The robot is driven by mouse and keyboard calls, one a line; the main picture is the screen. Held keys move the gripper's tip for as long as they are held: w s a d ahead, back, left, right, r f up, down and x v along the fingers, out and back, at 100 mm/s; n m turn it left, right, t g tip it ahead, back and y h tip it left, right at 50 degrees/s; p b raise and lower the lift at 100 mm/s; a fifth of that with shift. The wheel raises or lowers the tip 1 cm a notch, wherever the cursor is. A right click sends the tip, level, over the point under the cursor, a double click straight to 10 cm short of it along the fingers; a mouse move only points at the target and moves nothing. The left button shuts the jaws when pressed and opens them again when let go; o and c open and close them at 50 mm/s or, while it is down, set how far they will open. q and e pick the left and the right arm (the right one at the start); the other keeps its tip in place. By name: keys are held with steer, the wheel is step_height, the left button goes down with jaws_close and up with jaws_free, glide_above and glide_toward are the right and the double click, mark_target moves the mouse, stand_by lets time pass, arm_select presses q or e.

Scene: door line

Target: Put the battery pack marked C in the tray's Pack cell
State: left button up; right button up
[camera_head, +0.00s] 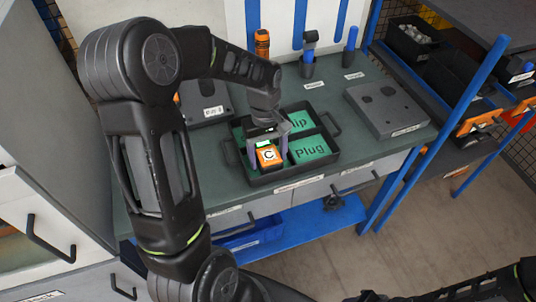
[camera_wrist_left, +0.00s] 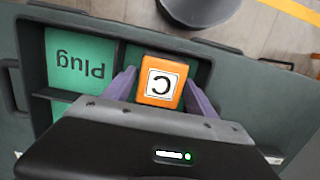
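The battery pack marked C (camera_head: 268,155) is an orange block with a white label on top. It is over the front left cell of the dark tray (camera_head: 297,178); I cannot tell whether it rests on the cell floor. My left gripper (camera_head: 268,150) points down with its two purple fingers against the pack's sides, shut on it. The left wrist view shows the pack (camera_wrist_left: 160,82) between the fingers. Green labels mark the Plug cell (camera_head: 311,150) and a cell ending in "lip" (camera_head: 301,121). The front left cell's label is hidden. My right gripper is out of view.
The tray lies on a grey-green bench (camera_head: 355,147). A grey fixture block (camera_head: 388,108) stands at the right, and another grey block (camera_head: 206,106) is partly behind my left arm. Blue-handled tools (camera_head: 308,62) stand at the back. A blue post (camera_head: 440,130) rises at the right.

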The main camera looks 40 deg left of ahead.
mark_target(265, 148)
arm_select(q)
steer(key=shift+o, duration=1.1)
steer(key=shift+r, duration=0.1)
step_height(265, 148, up, 12)
steer(key=a+b, duration=0.1)
steer(key=shift+w+a+b, duration=0.15)
steer(key=shift+w+b, duration=0.15)
steer(key=shift+w, duration=0.15)
steer(key=shift+s+a, duration=0.1)
